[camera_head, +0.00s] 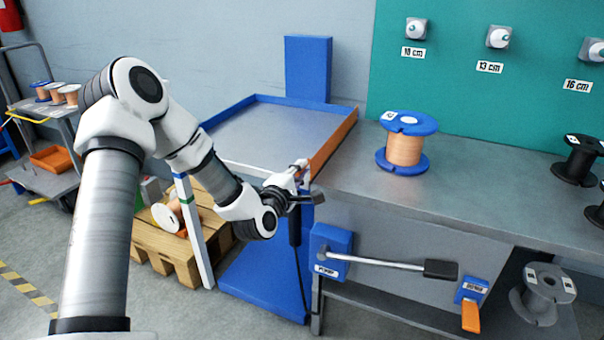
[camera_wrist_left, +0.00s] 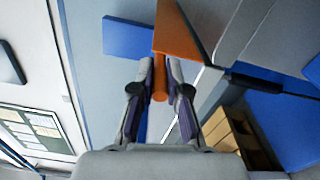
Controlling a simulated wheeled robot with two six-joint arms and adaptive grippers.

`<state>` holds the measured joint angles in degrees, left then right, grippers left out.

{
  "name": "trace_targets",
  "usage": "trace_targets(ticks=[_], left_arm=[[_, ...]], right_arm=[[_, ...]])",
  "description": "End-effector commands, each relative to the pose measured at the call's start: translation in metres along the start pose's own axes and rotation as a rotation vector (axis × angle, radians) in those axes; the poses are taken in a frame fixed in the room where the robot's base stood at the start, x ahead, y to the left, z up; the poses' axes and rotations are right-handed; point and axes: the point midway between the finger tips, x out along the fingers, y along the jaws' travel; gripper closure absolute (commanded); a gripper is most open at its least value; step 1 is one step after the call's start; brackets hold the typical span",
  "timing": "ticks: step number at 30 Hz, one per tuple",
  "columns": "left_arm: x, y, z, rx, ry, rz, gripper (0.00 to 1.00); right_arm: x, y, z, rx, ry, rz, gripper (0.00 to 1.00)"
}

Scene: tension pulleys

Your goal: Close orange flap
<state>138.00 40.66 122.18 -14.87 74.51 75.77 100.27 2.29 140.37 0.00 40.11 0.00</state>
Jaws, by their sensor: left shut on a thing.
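The orange flap (camera_head: 334,141) stands along the right edge of the blue-rimmed grey tray (camera_head: 262,134), beside the workbench. In the left wrist view the flap (camera_wrist_left: 180,38) comes down from the top, with an orange rod-like end between my fingers. My left gripper (camera_head: 302,170) is at the flap's near end and hides part of it. In the wrist view its two fingers (camera_wrist_left: 160,77) are closed on that orange end. My right gripper is not in view.
A copper-coloured spool with blue ends (camera_head: 404,148) stands on the grey workbench (camera_head: 465,180). Below are a blue box with a long lever (camera_head: 385,263) and a small orange-handled switch (camera_head: 471,305). A wooden pallet (camera_head: 167,255) lies left of the blue stand.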

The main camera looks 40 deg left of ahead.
Motion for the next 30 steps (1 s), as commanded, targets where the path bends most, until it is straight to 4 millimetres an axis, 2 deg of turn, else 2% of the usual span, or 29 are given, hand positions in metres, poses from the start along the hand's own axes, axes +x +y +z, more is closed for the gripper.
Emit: trace_targets(ticks=[12, 13, 15, 25, 30], left_arm=[[0.000, -0.001, -0.001, -0.009, 0.002, -0.003, 1.00], [0.000, -0.001, -0.001, -0.009, 0.002, -0.003, 0.79], [0.000, -0.001, -0.001, -0.009, 0.001, -0.003, 0.61], [-0.004, -0.001, -0.001, -0.009, 0.002, -0.001, 0.61], [-0.032, -0.001, -0.001, -0.014, 0.002, -0.004, 0.61]], right_arm=[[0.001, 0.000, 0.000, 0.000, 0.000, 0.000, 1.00], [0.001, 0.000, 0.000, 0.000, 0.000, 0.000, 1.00], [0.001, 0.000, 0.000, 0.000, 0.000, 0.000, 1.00], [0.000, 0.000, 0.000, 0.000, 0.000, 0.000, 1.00], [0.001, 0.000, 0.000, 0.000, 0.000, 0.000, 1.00]])
